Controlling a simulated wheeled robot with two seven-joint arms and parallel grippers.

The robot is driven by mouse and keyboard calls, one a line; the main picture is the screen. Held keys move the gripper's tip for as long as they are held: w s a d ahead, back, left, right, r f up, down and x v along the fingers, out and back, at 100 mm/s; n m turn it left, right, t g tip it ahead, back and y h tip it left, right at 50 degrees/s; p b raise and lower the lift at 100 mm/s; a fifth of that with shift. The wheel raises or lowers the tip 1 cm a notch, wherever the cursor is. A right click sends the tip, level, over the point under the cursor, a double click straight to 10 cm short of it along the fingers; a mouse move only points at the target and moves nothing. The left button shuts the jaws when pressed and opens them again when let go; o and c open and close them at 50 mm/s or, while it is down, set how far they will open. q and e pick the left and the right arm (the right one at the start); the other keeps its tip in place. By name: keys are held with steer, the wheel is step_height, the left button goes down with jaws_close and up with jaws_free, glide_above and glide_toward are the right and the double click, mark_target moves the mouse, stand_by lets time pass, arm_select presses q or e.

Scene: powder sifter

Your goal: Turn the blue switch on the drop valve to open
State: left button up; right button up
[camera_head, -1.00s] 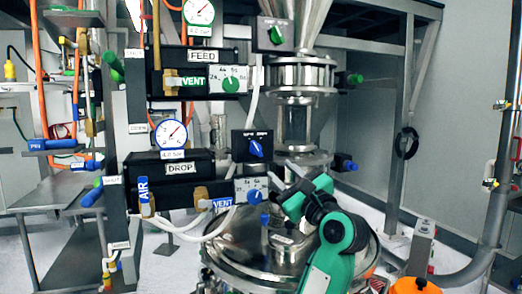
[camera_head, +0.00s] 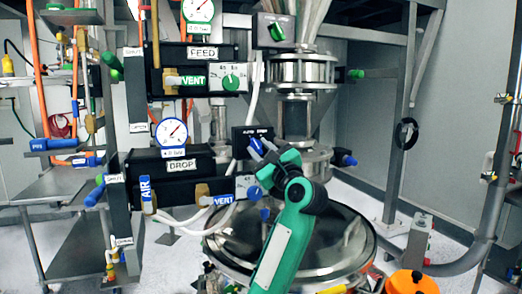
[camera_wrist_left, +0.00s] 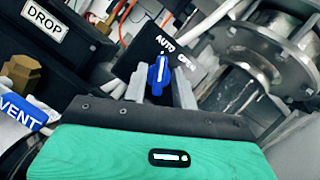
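The drop valve's blue switch (camera_wrist_left: 158,76) sits on a small black box (camera_head: 240,137) marked AUTO and another word that looks like OPEN. In the left wrist view its white mark points toward the AUTO side. My left gripper (camera_head: 262,147) is in front of this box in the head view and hides most of the switch. In the left wrist view its grey fingers (camera_wrist_left: 160,90) stand on either side of the switch, with gaps that look clear. It is open; contact cannot be made out. My right gripper is not in view.
The black DROP unit (camera_head: 170,178) is left of the switch, with a gauge (camera_head: 171,132) above and a blue VENT handle (camera_head: 223,200) below. A green feed switch (camera_head: 277,32) is above. A steel vessel lid (camera_head: 340,235) lies below my arm.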

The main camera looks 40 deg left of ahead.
arm_select(q)
jaws_close()
